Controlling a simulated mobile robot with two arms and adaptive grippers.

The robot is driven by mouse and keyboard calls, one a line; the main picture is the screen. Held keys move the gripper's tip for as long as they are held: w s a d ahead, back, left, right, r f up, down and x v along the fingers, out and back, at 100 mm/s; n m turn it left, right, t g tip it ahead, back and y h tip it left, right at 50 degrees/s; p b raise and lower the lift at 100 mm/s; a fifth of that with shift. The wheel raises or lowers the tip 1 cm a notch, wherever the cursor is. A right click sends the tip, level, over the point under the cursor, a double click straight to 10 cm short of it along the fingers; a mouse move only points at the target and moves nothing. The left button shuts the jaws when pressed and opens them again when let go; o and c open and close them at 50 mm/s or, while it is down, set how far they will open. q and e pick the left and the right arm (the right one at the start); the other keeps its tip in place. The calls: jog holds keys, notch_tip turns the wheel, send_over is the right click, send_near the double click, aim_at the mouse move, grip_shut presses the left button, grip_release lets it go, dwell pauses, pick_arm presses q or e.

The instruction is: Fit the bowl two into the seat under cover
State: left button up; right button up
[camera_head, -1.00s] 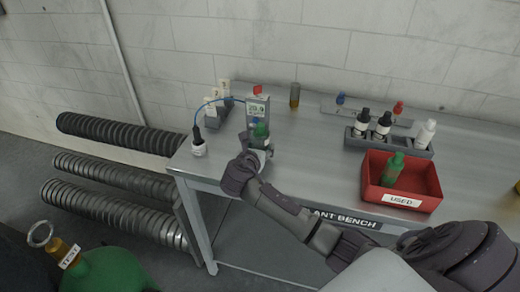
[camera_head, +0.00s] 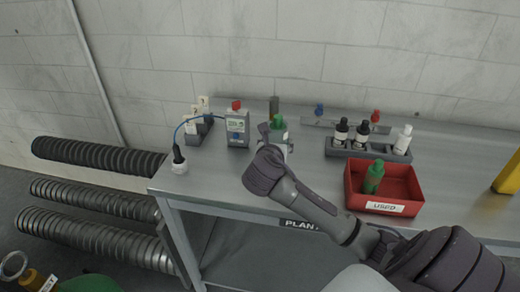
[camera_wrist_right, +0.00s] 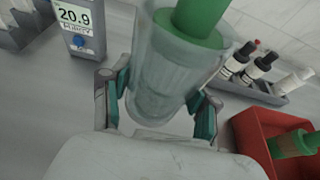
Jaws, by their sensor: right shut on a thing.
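My right gripper (camera_head: 276,146) is over the bench, to the right of the grey meter (camera_head: 237,128). Its teal-padded fingers (camera_wrist_right: 160,97) are shut on a clear cylindrical bowl (camera_wrist_right: 158,82) with a green upper part. The bowl's green part (camera_head: 278,123) shows just beyond the gripper in the head view; its lower part is largely hidden there. In the wrist view the bowl looks tilted, and I cannot tell whether it touches the bench. I cannot make out which thing is the seat under cover. My left gripper is not in view.
A grey rack (camera_head: 368,153) holds black-capped bottles and a white one. A rail with blue and red knobs (camera_head: 345,127) is behind. A blue tube joins the meter to a white-based fitting (camera_head: 178,160).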

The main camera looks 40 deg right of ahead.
jog(key=shift+s+d+r, duration=0.25)
jog(key=shift+s+r, duration=0.05)
jog(key=shift+s, duration=0.05)
jog(key=shift+s+a+r+b, duration=0.1)
jog(key=shift+s+a+b, duration=0.15)
jog(key=shift+a+b, duration=0.6)
jog(key=shift+s+r+b, duration=0.1)
jog(key=shift+s+b, duration=0.2)
jog(key=shift+b, duration=0.35)
send_over(242, 174)
notch_tip(242, 174, down, 7)
jog(key=shift+s+r, duration=0.1)
jog(key=shift+r, duration=0.1)
jog(key=shift+f, duration=2.1)
jog(key=shift+f, duration=0.1)
jog(key=o, duration=1.3)
jog(key=shift+o, duration=0.2)
